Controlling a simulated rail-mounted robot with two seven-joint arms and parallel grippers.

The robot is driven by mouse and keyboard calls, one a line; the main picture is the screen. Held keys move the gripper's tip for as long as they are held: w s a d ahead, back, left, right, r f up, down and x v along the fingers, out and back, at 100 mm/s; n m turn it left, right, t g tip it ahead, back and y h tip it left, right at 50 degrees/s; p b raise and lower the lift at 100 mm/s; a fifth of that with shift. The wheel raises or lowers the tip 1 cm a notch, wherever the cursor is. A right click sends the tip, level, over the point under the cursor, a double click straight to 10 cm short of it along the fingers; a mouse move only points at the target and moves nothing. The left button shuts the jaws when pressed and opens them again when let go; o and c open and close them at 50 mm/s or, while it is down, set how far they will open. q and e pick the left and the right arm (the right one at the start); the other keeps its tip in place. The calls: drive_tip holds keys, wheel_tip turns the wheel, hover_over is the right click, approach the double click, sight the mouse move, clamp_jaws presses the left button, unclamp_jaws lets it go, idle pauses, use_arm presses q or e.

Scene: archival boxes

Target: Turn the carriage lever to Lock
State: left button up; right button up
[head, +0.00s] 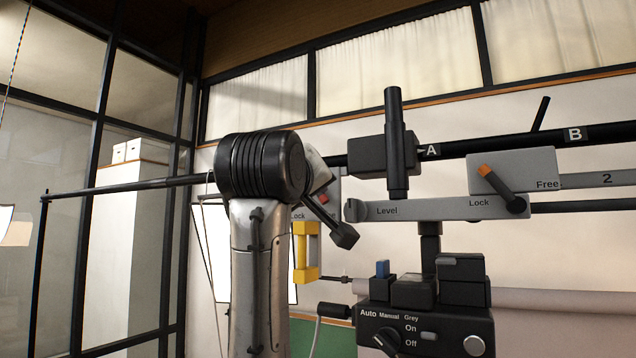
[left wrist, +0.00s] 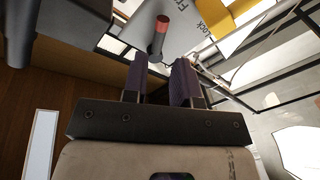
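In the left wrist view, a dark lever with a red tip (left wrist: 162,22) stands out from a pale plate with a "Free" and a "Lock" label. My left gripper (left wrist: 158,72) has its two dark fingers apart, and the lever shows just beyond their tips, with nothing seen held. In the head view a red piece (head: 322,198) shows beside my left arm, which hides much of that plate and most of the gripper. A second, orange-tipped lever (head: 499,187) points up-left on the right plate, between "Lock" and "Free". No label reads carriage. My right gripper is not in view.
A black control box (head: 425,328) with knobs sits below. Dark rails cross behind.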

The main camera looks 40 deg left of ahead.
use_arm(q)
drive_tip(key=p+x, duration=0.2)
drive_tip(key=x, duration=0.4)
drive_tip(key=shift+w, duration=0.2)
drive_tip(key=shift+a, duration=0.15)
clamp_jaws()
